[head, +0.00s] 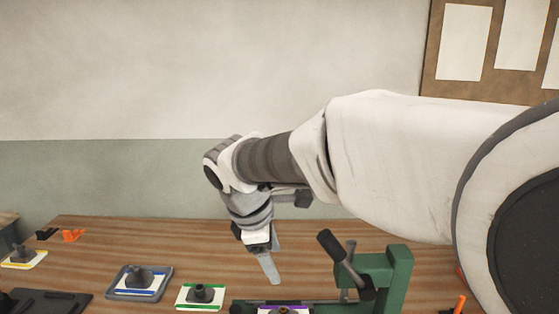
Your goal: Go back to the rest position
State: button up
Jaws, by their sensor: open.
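My gripper (268,262) hangs from my arm near the middle of the head view, pointing down above the wooden workbench (190,240). Its jaws are open and I see nothing between them. One pale finger shows clearly; the other is mostly hidden. The gripper is left of a green clamp fixture (400,275) and appears apart from it. A purple-edged plate (268,309) shows in the fixture at the bottom edge of the picture, mostly cut off.
A green-edged plate (184,297) with a dark knob lies left of the fixture. A blue-edged plate (123,282) sits in a grey tray (166,270). A yellow-edged plate (30,262), orange piece (72,235) and black tray (50,302) are further left. The fixture's dark-gripped lever (330,245) sticks up.

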jog(key=s+d+m+t+y, duration=0.2)
jog(key=s+d+m, duration=1.3)
jog(key=s+m, duration=0.2)
jog(key=shift+d+r+m+y, duration=0.25)
jog(key=shift+r+m+y, duration=0.05)
jog(key=shift+m, duration=0.1)
dwell(1.0)
